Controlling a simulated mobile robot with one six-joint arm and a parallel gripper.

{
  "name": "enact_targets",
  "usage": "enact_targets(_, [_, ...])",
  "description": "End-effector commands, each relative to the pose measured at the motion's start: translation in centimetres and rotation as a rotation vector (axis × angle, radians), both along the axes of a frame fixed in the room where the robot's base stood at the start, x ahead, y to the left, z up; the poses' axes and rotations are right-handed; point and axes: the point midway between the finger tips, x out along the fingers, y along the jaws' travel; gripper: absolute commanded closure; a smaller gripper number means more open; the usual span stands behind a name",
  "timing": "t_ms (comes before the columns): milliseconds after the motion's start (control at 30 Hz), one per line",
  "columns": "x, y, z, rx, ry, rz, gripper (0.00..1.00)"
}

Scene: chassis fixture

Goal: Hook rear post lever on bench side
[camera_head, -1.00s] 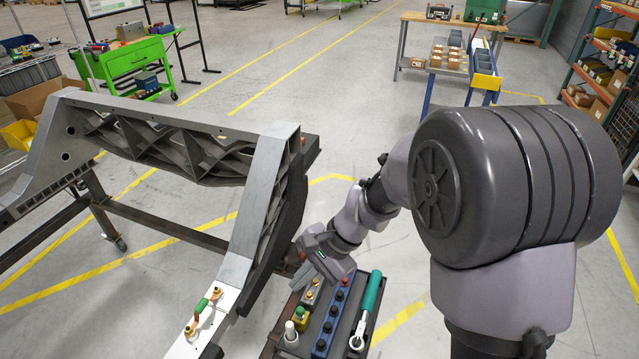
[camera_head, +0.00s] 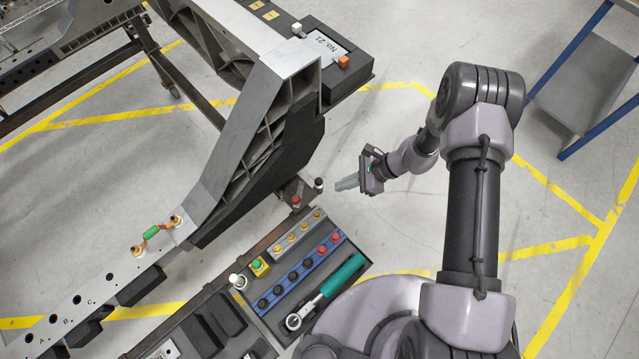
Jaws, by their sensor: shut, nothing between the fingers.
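The grey chassis frame (camera_head: 225,175) runs diagonally through the left and centre of the head view. On its light rail sits a green-handled piece (camera_head: 152,232) with a brass fitting at each end. Below the frame's end, a dark bracket (camera_head: 300,192) carries a red knob (camera_head: 296,200) and an upright black-capped pin (camera_head: 319,184); I cannot tell which part is the rear post lever. My gripper (camera_head: 338,186) is shut and empty, its fingers pointing left toward the black-capped pin, apart from it in the picture.
A dark box (camera_head: 350,83) marked "No. 21" is at the top. Open floor lies right of the frame.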

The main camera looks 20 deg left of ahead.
Motion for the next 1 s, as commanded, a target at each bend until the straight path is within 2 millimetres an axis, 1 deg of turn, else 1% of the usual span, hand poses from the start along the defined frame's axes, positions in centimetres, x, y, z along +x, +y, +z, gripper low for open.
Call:
enact_targets(200, [0.0, 0.1, -0.1, 0.0, 0.0, 0.001, 1.0])
enact_targets(267, [-0.1, 0.3, -0.4, 0.0, -0.001, 0.002, 1.0])
enact_targets(333, [-0.4, 0.9, -1.2, 0.0, 0.001, 0.004, 1.0])
enact_targets(733, [-2.3, 6.4, -7.6, 0.0, 0.0, 0.004, 1.0])
enact_targets(900, [-3.0, 8.8, -8.5, -0.001, -0.002, 0.004, 1.0])
enact_targets(1000, [-3.2, 9.5, -8.8, -0.002, -0.001, 0.004, 1.0])
